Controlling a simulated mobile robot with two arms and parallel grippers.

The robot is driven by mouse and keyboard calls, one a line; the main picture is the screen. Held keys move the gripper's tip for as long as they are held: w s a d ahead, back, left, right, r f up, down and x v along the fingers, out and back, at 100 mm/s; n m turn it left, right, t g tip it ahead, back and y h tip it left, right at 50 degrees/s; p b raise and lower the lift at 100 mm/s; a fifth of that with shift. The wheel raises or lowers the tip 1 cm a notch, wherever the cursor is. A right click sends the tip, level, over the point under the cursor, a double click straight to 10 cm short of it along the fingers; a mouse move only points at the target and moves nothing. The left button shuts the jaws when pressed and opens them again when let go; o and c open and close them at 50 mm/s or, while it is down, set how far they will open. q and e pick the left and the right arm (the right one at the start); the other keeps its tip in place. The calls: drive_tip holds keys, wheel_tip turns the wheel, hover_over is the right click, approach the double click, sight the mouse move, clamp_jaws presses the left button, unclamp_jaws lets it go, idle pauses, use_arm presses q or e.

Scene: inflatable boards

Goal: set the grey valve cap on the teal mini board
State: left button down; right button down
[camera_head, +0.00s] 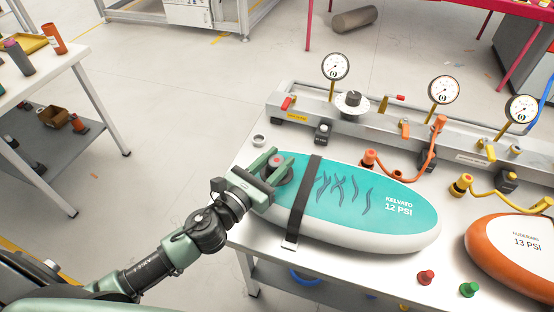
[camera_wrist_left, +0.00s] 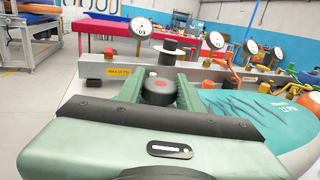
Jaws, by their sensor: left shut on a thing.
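The teal mini board (camera_head: 345,210), with a white rim and a dark strap, lies flat on the workbench; part of it shows at the right in the left wrist view (camera_wrist_left: 240,108). My right gripper is not in view.
A grey rail (camera_head: 300,110) with gauges, hoses and fittings runs along the bench's back. An orange-rimmed board (camera_head: 500,262) lies at right; red (camera_head: 426,277) and green (camera_head: 468,289) caps stand in front.

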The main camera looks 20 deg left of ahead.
sight(271, 168)
use_arm(q)
drive_tip(key=c, duration=0.9)
unclamp_jaws()
drive_tip(key=shift+f, duration=0.15)
drive_tip(key=shift+o, duration=0.2)
drive_tip(key=shift+s+a, duration=0.1)
drive_tip(key=shift+s, duration=0.2)
drive_tip(key=b+v, duration=0.2)
drive_tip(key=v, duration=0.4)
drive_tip(key=shift+s+f+b, duration=0.1)
drive_tip(key=shift+s+b, duration=0.1)
drive_tip(key=shift+b, duration=0.1)
drive_tip(key=shift+s+a, duration=0.15)
drive_tip(key=shift+s, duration=0.2)
